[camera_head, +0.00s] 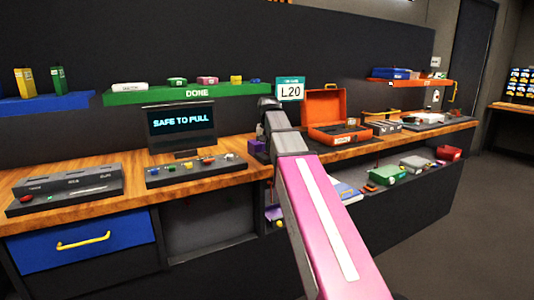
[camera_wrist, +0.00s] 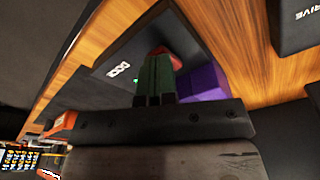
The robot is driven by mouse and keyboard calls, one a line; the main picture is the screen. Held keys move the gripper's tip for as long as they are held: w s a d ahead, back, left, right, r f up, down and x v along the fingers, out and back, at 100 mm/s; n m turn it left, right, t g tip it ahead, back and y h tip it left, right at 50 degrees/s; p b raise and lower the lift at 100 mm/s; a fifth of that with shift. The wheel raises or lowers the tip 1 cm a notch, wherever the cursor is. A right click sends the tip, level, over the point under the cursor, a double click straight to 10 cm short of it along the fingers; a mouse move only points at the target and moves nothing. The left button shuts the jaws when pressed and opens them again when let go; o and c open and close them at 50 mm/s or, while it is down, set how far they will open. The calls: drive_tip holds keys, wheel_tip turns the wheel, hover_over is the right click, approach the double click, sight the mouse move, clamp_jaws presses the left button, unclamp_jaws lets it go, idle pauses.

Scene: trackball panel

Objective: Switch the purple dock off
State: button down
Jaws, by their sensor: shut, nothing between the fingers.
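The purple dock (camera_wrist: 205,83) shows in the wrist view as a purple block on a dark base plate lettered DOCK (camera_wrist: 118,72). A red part (camera_wrist: 174,60) on that plate lies just beyond my fingertips and is partly hidden by them. My gripper (camera_wrist: 158,60) has its green-looking fingers shut together, empty, over the plate beside the purple block. I cannot tell whether they touch the red part. In the head view the purple dock (camera_head: 256,147) sits on the wooden bench, partly behind my arm. My fingers are hidden there.
A monitor (camera_head: 181,124) reading SAFE TO PULL and a button panel (camera_head: 196,168) stand left of the dock. An open orange case (camera_head: 327,107) is to its right. An L20 sign (camera_head: 290,89) is behind. A dark DRIVE unit (camera_wrist: 298,25) is near in the wrist view.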

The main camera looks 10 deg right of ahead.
drive_tip(key=shift+f, duration=0.1)
drive_tip(key=shift+r, duration=3.5)
